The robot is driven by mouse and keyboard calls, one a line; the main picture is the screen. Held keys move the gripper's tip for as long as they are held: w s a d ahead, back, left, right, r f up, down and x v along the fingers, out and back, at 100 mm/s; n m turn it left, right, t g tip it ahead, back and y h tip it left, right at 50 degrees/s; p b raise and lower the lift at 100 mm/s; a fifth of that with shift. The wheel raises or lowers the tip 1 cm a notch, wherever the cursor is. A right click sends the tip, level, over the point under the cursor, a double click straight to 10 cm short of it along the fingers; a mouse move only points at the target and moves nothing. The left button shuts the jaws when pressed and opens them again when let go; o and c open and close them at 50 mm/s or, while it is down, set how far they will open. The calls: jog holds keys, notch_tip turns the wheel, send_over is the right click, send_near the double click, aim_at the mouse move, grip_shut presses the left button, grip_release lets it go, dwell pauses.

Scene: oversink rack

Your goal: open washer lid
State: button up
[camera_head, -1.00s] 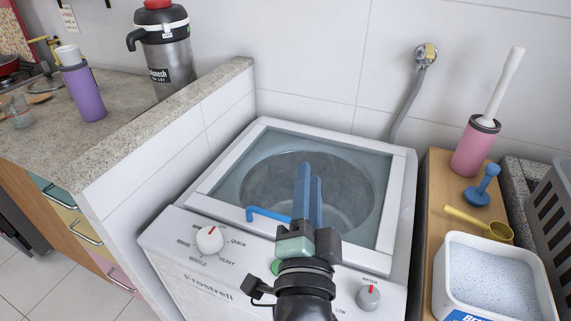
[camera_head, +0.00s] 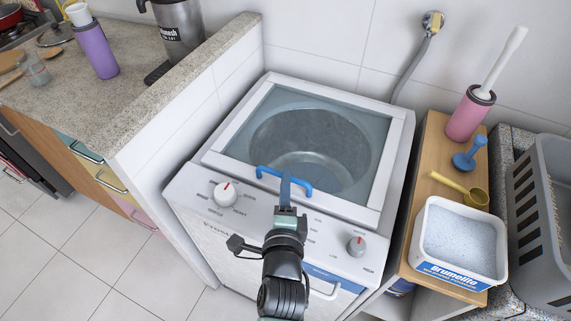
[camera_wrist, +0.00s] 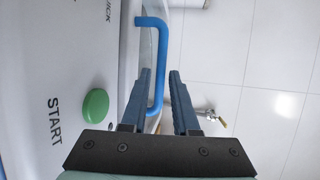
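The washer lid (camera_head: 385,165) is a pale frame around a clear window and lies shut on the white top-loading washer (camera_head: 191,196). A blue bar handle (camera_head: 304,187) sits along its front edge. My gripper (camera_head: 285,180) is at the middle of this handle, above the control panel. In the wrist view, the two blue fingers of my gripper (camera_wrist: 161,72) are apart, and the blue handle (camera_wrist: 162,60) shows in the gap between them. Whether the fingers touch the bar cannot be told.
A green start button (camera_wrist: 95,105) and two knobs are on the panel. A wooden shelf (camera_head: 431,160) at the right holds a powder tub (camera_head: 460,268), a yellow scoop and a pink brush holder (camera_head: 468,115). A stone-topped counter (camera_head: 140,100) stands at the left.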

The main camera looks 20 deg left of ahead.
aim_at(286, 167)
jog(key=shift+b+x, duration=0.3)
jog(key=shift+x, duration=2.8)
grip_shut()
